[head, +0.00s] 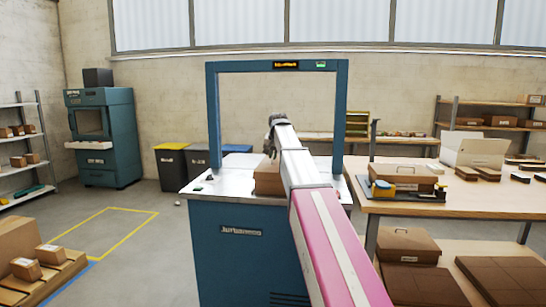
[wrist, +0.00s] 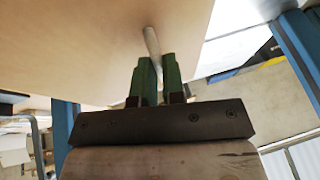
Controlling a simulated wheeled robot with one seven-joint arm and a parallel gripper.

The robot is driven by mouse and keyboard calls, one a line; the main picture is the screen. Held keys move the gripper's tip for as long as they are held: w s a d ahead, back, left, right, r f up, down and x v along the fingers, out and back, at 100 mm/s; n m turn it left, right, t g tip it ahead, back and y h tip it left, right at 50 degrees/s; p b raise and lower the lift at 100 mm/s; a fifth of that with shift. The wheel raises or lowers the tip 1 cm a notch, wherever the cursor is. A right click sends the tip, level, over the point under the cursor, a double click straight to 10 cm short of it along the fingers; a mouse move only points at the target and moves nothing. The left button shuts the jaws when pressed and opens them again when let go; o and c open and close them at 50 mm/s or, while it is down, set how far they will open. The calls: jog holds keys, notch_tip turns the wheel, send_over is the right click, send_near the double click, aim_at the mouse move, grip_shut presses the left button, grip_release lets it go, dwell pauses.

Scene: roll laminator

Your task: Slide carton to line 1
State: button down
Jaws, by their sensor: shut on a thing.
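The brown carton (head: 268,180) sits on the pale top of the blue machine (head: 240,240), under its arch (head: 212,110). My arm hides the carton's right part. My gripper (head: 271,148) is above the carton in the head view, and its fingers are small there. In the wrist view the green fingers (wrist: 157,75) are shut on a thin pale strip (wrist: 152,45) that stands against the carton's broad tan face (wrist: 75,40). I cannot tell whether this strip is a handle or a strap. No line labelled 1 can be made out.
A wooden workbench (head: 460,205) with a white box (head: 474,150) and several brown packages stands at the right. Bins (head: 171,165) stand behind the machine at left. A pallet with cartons (head: 30,260) is at lower left. The floor between is clear.

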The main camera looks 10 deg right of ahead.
jog(key=shift+w+d, duration=0.65)
jog(key=shift+w, duration=1.3)
jog(key=shift+w+d, duration=0.6)
jog(key=shift+w, duration=1.35)
jog(key=shift+w+d, duration=0.65)
jog(key=shift+w, duration=1.3)
jog(key=c, duration=1.6)
grip_release()
jog(key=shift+w, duration=0.1)
jog(key=shift+c, duration=0.2)
jog(key=o, duration=1)
jog(key=shift+r, duration=0.15)
jog(key=shift+r, duration=2.9)
